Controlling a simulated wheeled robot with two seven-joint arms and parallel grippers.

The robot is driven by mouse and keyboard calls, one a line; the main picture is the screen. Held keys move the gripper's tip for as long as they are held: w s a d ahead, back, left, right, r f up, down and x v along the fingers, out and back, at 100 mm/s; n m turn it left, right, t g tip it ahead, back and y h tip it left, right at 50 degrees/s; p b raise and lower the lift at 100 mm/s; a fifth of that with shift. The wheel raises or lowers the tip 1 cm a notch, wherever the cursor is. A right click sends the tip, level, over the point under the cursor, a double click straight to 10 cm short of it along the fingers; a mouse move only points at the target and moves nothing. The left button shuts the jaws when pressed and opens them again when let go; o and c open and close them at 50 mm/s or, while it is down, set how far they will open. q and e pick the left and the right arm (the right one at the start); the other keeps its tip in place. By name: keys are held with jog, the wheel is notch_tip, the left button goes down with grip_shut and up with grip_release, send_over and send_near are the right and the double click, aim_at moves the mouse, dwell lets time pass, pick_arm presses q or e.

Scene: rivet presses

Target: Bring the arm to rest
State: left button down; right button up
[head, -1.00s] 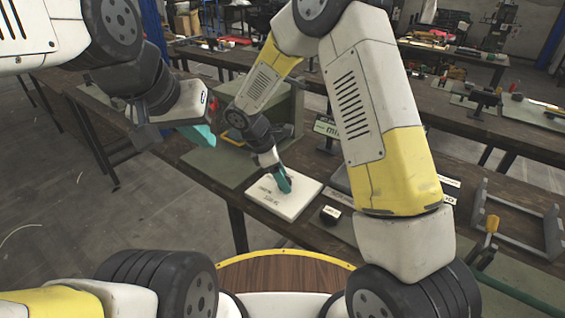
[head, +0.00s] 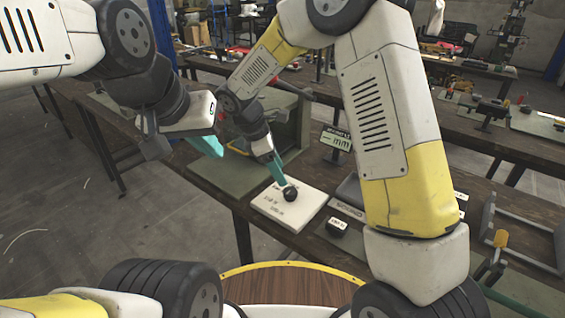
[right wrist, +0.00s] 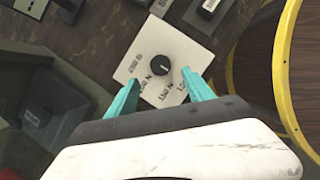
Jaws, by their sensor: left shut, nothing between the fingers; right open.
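My left gripper (head: 207,146) is at the left of the head view, shut and empty, with teal fingers, above the floor and the near table edge. My right gripper (head: 279,175) points down just above a white dial plate (head: 268,212) with a black knob (head: 290,193). In the right wrist view the right gripper (right wrist: 162,97) has its two teal fingers spread, with the knob (right wrist: 160,72) beyond and between their tips. The gripper holds nothing. Whether the fingertips touch the plate cannot be told.
A dark wooden workbench (head: 222,201) runs across the view. A small display reading "mm" (head: 336,140) stands behind the plate, and a small black labelled block (head: 337,227) sits to its right. A grey metal frame (head: 525,228) is at the right. Open floor lies left.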

jog(key=s+d+r+m+t+y, duration=0.1)
jog(key=s+d+r+m+y, duration=0.1)
jog(key=s+d+r+m, duration=0.35)
jog(key=s+d+r+m+y, duration=0.2)
jog(key=d+r+m, duration=0.1)
jog(key=d+r, duration=0.4)
jog(key=s+d+r+m+t+y, duration=0.2)
jog(key=s+d+r+m+t, duration=0.2)
jog(key=s+r+m, duration=0.3)
jog(key=s+d+m, duration=0.1)
jog(key=s+m, duration=0.3)
jog(key=s, duration=0.1)
jog(key=shift+y, duration=0.4)
